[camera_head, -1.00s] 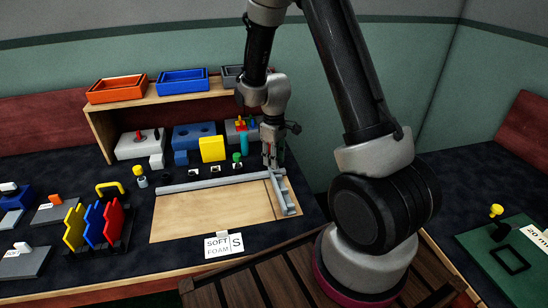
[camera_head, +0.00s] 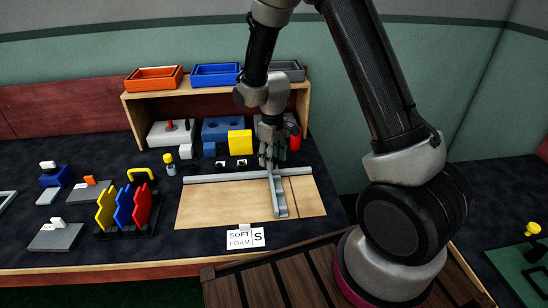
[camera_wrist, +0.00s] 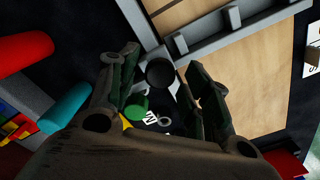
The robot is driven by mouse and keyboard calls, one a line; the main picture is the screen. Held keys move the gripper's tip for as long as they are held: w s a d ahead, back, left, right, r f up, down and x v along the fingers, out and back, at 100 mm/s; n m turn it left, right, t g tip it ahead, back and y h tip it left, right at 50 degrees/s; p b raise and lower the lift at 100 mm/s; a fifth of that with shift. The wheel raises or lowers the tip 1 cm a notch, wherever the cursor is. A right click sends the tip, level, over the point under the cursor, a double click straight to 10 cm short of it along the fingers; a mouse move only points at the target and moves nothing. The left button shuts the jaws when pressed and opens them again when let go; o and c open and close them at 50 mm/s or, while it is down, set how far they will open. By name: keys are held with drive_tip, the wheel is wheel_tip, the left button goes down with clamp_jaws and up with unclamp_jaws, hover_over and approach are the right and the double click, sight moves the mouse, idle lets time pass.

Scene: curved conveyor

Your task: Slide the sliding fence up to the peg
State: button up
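The grey sliding fence (camera_head: 278,196) lies across the wooden board (camera_head: 225,205), right of its middle, its far end at the long grey rail (camera_head: 225,177). My gripper (camera_head: 268,166) is low over the fence's far end. In the wrist view the fence (camera_wrist: 235,28) runs to the upper right. The fingers of my gripper (camera_wrist: 160,75) stand apart on either side of a black round knob (camera_wrist: 160,72), with gaps visible. A yellow-topped peg (camera_head: 169,158) stands beyond the board's left end; I cannot tell whether it is the task's peg.
Behind the rail are a yellow block (camera_head: 240,143), a blue block (camera_head: 222,129) and a red cylinder (camera_head: 295,137), under a wooden shelf (camera_head: 130,115) with trays. A rack of coloured plates (camera_head: 125,208) stands to the left. The board left of the fence is clear.

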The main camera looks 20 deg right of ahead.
wheel_tip(320, 180, up, 12)
idle(0.6)
idle(0.4)
drive_tip(key=s+d+r+m+t, duration=0.1)
drive_tip(key=s+d+r+m, duration=0.1)
drive_tip(key=s+d+r, duration=0.2)
drive_tip(key=s+d+r+m+t, duration=0.2)
drive_tip(key=s+d+r, duration=0.3)
drive_tip(key=s, duration=0.8)
drive_tip(key=s+d+r+m+t, duration=0.1)
drive_tip(key=s+d+r, duration=0.3)
drive_tip(key=s+r, duration=0.5)
drive_tip(key=shift+d+m, duration=0.2)
drive_tip(key=shift+m, duration=0.7)
